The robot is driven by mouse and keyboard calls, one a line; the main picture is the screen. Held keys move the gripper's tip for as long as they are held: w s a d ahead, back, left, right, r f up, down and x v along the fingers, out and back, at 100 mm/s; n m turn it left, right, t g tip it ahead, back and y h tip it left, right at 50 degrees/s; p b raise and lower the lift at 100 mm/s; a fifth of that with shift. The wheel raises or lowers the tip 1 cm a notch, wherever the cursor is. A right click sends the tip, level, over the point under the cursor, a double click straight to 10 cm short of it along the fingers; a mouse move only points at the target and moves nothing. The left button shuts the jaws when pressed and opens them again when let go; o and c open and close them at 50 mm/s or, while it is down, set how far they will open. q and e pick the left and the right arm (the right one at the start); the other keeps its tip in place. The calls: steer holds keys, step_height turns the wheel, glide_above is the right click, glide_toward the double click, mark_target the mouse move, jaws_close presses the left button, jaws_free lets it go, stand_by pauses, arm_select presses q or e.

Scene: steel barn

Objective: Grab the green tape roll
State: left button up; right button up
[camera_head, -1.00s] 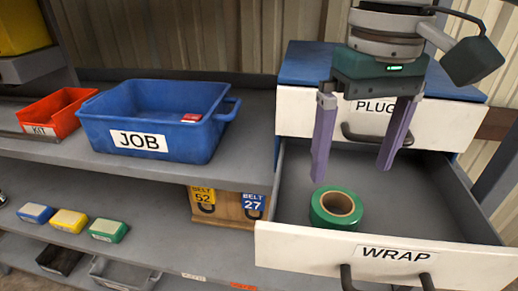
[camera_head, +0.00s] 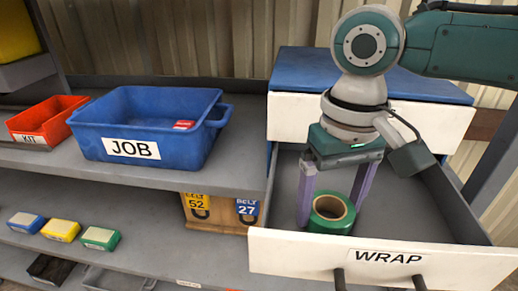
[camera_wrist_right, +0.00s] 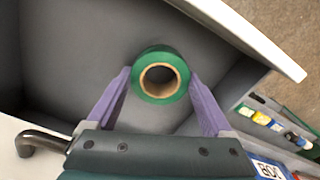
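The green tape roll (camera_head: 330,226), with a tan core, lies flat in the open WRAP drawer (camera_head: 410,205). My right gripper (camera_head: 330,212) points down into the drawer with its purple fingers spread, one on each side of the roll. In the right wrist view the roll (camera_wrist_right: 161,52) sits between the two fingertips (camera_wrist_right: 161,73). The gaps at its sides look very small, and I cannot tell whether either finger touches it. The gripper is open. My left gripper is not in view.
The upper white drawer (camera_head: 290,117) is shut behind my arm. A blue JOB bin (camera_head: 185,150) with a red item (camera_head: 184,125) stands on the shelf left, beside a red KIT bin (camera_head: 45,120).

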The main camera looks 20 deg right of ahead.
steer(key=c, duration=0.9)
steer(key=shift+r, duration=0.1)
